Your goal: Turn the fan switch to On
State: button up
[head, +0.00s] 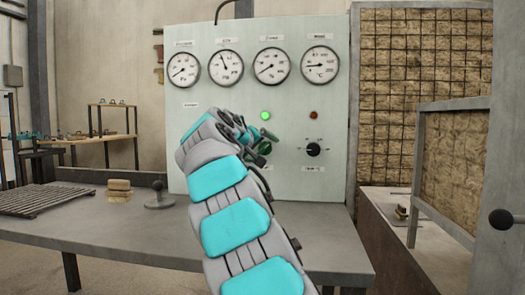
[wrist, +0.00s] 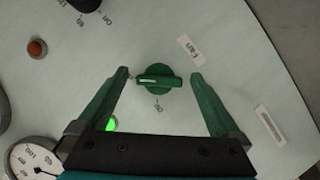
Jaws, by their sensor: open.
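The fan switch is a green round knob (wrist: 158,86) with a raised grip and a white line, under a "Fan" label (wrist: 190,50) in the tilted wrist view. Its white line points left in that view, toward one fingertip. A mark reading "On" (wrist: 158,105) is just below the knob. My gripper (wrist: 159,75) is open, its two green fingers on either side of the knob, with visible gaps. In the head view my gripper (head: 262,142) is at the panel, and my arm and fingers hide most of the switch.
The pale panel (head: 215,110) carries several dials, a lit green lamp (head: 265,115), a red lamp (head: 313,115) and a black knob (head: 313,149) right of my gripper. A grey table (head: 100,215) stands in front, with a grate (head: 45,200) and a sponge-like block (head: 119,191).

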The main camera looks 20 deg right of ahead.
jog(key=v, duration=0.7)
jog(key=shift+s+a, duration=0.2)
jog(key=shift+r, duration=0.1)
